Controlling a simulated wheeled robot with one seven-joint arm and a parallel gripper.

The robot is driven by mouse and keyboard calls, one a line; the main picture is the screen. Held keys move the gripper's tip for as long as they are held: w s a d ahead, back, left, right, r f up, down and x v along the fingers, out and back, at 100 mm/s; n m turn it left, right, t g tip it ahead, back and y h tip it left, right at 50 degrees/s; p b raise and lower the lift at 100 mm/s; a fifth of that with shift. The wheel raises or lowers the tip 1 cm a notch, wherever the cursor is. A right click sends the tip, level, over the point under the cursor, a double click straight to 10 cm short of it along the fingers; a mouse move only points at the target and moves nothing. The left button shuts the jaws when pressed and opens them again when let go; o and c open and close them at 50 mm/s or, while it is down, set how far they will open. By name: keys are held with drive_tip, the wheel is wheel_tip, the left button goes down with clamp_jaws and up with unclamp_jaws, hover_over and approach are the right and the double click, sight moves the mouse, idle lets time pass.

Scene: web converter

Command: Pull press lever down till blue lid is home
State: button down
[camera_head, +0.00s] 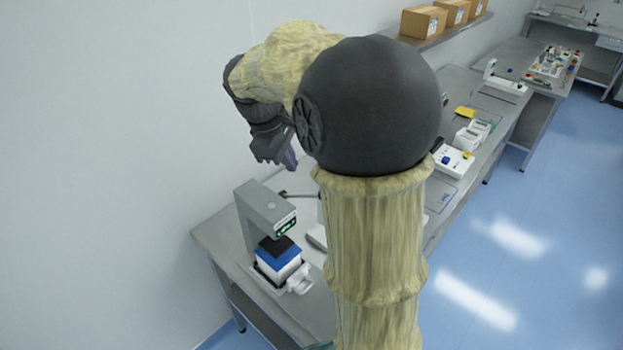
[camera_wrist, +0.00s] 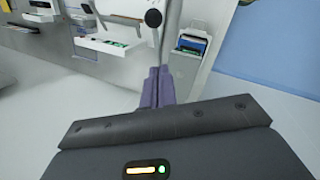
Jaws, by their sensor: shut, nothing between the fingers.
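The grey press (camera_head: 262,215) stands on the near end of the steel bench. Its dark pressing head is over a blue lid (camera_head: 279,257) on a white box (camera_head: 278,273); whether the lid is fully seated cannot be told. A thin dark lever (camera_head: 298,194) sticks out to the right from the press, partly hidden by my arm. My gripper (camera_head: 288,163), with purple fingers, is above the lever and the press. In the wrist view the fingers (camera_wrist: 157,76) are shut and empty, close to a light grey rod; contact cannot be told. The blue lid shows there too (camera_wrist: 190,44).
My arm hides the middle of the bench (camera_head: 215,237). A white device (camera_head: 453,160) and small white boxes (camera_head: 472,135) stand farther along it. A shelf with cardboard boxes (camera_head: 424,21) is on the wall behind. The blue floor at right is clear.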

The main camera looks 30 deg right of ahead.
drive_tip(key=s+d+f+p, duration=0.1)
drive_tip(key=d+f+p, duration=0.2)
drive_tip(key=f, duration=0.3)
drive_tip(key=shift+s+d+f, duration=0.35)
drive_tip(key=shift+d+f, duration=0.05)
drive_tip(key=shift+d, duration=0.25)
drive_tip(key=shift+f, duration=0.15)
